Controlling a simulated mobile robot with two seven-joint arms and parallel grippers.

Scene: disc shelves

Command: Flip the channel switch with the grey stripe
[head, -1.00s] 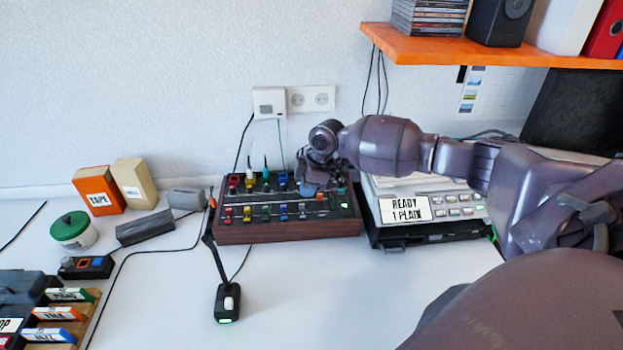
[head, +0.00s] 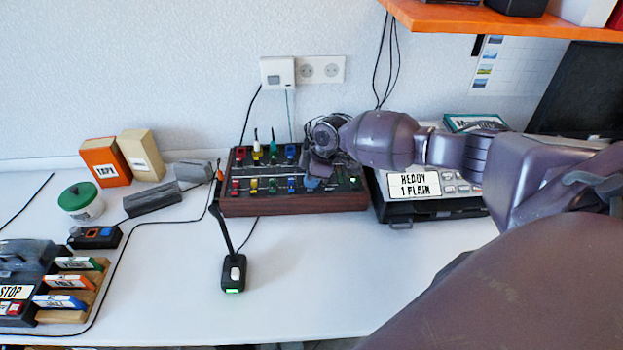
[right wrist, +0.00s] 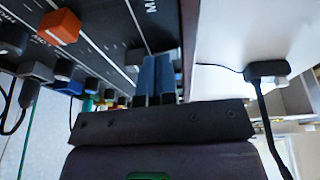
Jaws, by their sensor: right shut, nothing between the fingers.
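The dark channel panel (head: 240,209) with a wooden front stands against the wall, with rows of coloured switches and knobs. Red, yellow, green and blue caps show on its left and middle. My right gripper (head: 312,183) is shut and empty, low over the panel's right-hand part, and hides some controls there. In the right wrist view its blue fingertips (right wrist: 155,78) are together, close to the panel face; I cannot tell whether they touch anything. An orange cap (right wrist: 60,26) and a grey cap (right wrist: 36,70) show beside them. I cannot make out which switch has a grey stripe. My left gripper is not in view.
A machine reading "READY 1 PLAIN" (head: 414,184) stands right of the panel, under my right arm. An orange shelf (head: 500,22) hangs above.

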